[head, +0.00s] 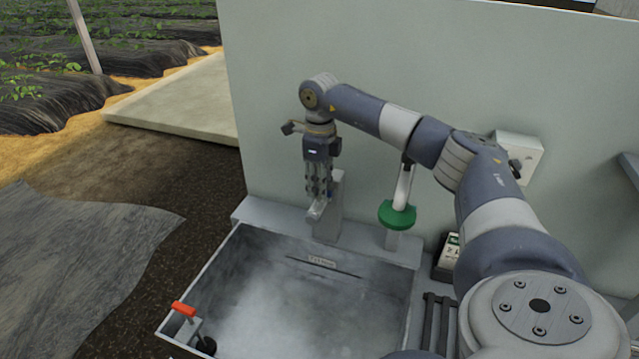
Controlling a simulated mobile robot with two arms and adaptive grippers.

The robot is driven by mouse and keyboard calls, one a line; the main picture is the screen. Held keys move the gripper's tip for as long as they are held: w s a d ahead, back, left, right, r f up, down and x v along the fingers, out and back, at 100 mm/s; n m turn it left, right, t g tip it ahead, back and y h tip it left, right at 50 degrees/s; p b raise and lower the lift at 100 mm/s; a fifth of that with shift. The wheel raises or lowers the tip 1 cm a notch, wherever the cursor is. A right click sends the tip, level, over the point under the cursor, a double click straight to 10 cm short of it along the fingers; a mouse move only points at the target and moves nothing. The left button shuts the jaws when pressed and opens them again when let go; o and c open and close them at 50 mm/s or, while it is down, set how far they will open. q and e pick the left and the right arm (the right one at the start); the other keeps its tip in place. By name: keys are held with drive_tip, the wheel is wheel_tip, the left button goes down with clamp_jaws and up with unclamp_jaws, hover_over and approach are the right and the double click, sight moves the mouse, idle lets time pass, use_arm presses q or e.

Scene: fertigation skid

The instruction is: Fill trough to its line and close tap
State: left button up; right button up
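The grey metal trough (212,262) stands at the lower middle. A dark line with a small label (320,261) marks its back inner wall. Its inside looks pale and cloudy; I cannot tell the water level. A grey post with a lever-like spout (328,213) stands at the trough's back edge. My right gripper (318,194) points down right at its top; whether it touches, and whether its fingers are shut, I cannot tell. To its right, a pale pipe carries a green round part (397,215) above the back edge. My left gripper is out of view.
A red-handled fitting (184,310) sits at the trough's front left corner. A pale wall panel (420,60) stands close behind. A white box with a dark knob (517,157) is on it. A small labelled box (449,254) lies right of the trough, partly behind my arm.

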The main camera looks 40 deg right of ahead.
clamp_jaws()
drive_tip(key=shift+n, duration=0.5)
drive_tip(key=n, duration=0.4)
drive_tip(key=shift+r+n, duration=0.1)
drive_tip(key=shift+n, duration=0.3)
drive_tip(key=n, duration=0.3)
drive_tip(key=shift+w, duration=0.1)
drive_tip(key=shift+r+n+b, duration=0.1)
drive_tip(key=shift+n+b, duration=0.2)
drive_tip(key=shift+n, duration=1.6)
drive_tip(key=o, duration=0.5)
unclamp_jaws()
drive_tip(key=shift+o, duration=0.2)
